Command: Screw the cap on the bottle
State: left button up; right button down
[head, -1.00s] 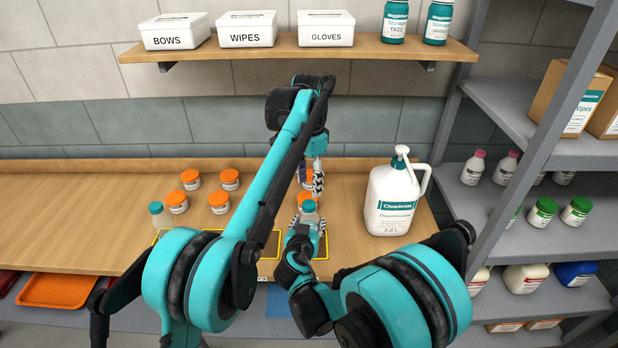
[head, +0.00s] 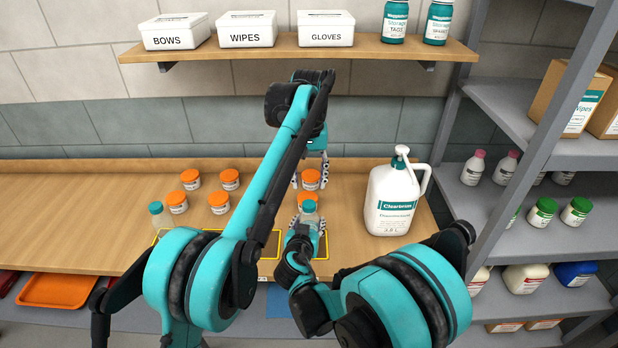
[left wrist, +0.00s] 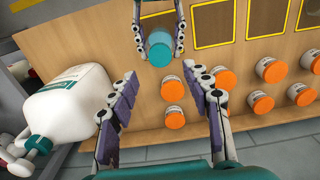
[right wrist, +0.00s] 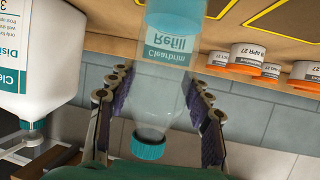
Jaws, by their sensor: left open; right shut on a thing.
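A clear bottle (right wrist: 172,85) with teal contents and a "Clearbrim Refill" label appears upside down in the right wrist view. A teal cap (right wrist: 150,145) sits at its mouth; I cannot tell how tight it is. The cap's round top also shows in the left wrist view (left wrist: 159,48). My right gripper (head: 307,224) is shut around the bottle's body. My left gripper (head: 310,184) is open and empty, behind the bottle in the head view. In the left wrist view its fingers (left wrist: 160,75) point towards the capped bottle, apart from it.
Several orange-lidded jars (head: 190,179) stand on the counter (head: 100,190), two of them near my left gripper. A large white pump jug (head: 392,200) stands to the right. Another teal-capped bottle (head: 155,211) stands at the left. A shelf with white boxes (head: 247,30) hangs above.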

aim_at(309, 203)
pick_arm(q)
jog(key=shift+f, duration=3.95)
grip_shut()
jog(key=shift+m, duration=0.9)
jog(key=shift+o, duration=0.7)
grip_release()
jog(key=shift+r, duration=0.15)
notch_tip(309, 203, up, 12)
